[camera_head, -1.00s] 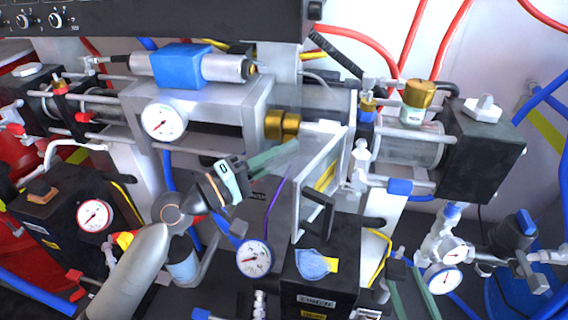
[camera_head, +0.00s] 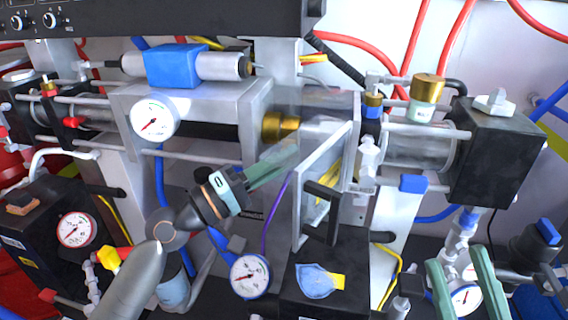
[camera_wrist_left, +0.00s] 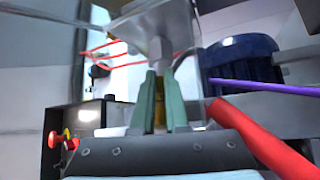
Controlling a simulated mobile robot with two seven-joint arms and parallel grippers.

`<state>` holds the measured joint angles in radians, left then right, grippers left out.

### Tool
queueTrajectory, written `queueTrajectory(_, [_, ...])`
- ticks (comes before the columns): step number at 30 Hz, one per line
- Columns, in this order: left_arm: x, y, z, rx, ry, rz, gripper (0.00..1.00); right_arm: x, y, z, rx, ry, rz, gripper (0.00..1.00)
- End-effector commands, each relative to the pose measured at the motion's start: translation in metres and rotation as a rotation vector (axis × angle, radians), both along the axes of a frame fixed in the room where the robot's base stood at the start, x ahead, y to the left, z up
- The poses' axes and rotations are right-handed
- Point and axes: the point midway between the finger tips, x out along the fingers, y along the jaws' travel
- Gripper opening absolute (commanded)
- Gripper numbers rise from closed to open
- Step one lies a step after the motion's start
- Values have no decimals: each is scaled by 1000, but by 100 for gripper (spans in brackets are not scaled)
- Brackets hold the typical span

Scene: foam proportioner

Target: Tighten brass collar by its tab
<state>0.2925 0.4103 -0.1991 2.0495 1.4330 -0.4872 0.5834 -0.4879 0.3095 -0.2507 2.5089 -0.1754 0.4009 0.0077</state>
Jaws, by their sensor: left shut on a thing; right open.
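The brass collar (camera_head: 279,127) sits on the shaft right of the grey frame in the head view, partly seen through a clear panel. My left gripper (camera_head: 293,152) reaches up from the lower left, its green fingertips just below and right of the collar. In the left wrist view its fingers (camera_wrist_left: 163,82) lean together below a grey block, with a narrow brass-coloured strip between them. They are shut on a small part that looks like the collar's tab; the fingers mostly hide it. My right gripper (camera_head: 458,252) is open and empty at the lower right.
The clear guard panel (camera_head: 322,188) and a black handle (camera_head: 321,213) stand right of my left fingers. A purple cable (camera_head: 271,209) runs close below them. A gauge (camera_head: 250,276) stands below. Another gauge (camera_head: 466,298) shows behind my right fingers.

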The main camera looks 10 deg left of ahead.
Motion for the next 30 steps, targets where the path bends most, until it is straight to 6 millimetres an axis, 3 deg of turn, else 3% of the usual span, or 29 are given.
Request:
queueTrajectory(10, [0,0,-3,5,4,1,0,0,1,-1,-4,-1,3,44])
queueTrajectory(11, [0,0,-3,5,4,0,15,0,1,-1,-4,-1,3,44])
queueTrajectory(18, [0,0,-2,3,1,0,42,0,1,-1,-5,-1,2,44])
queueTrajectory(30, [-7,8,-6,2,2,1,42,-1,1,-3,-6,-4,1,44])
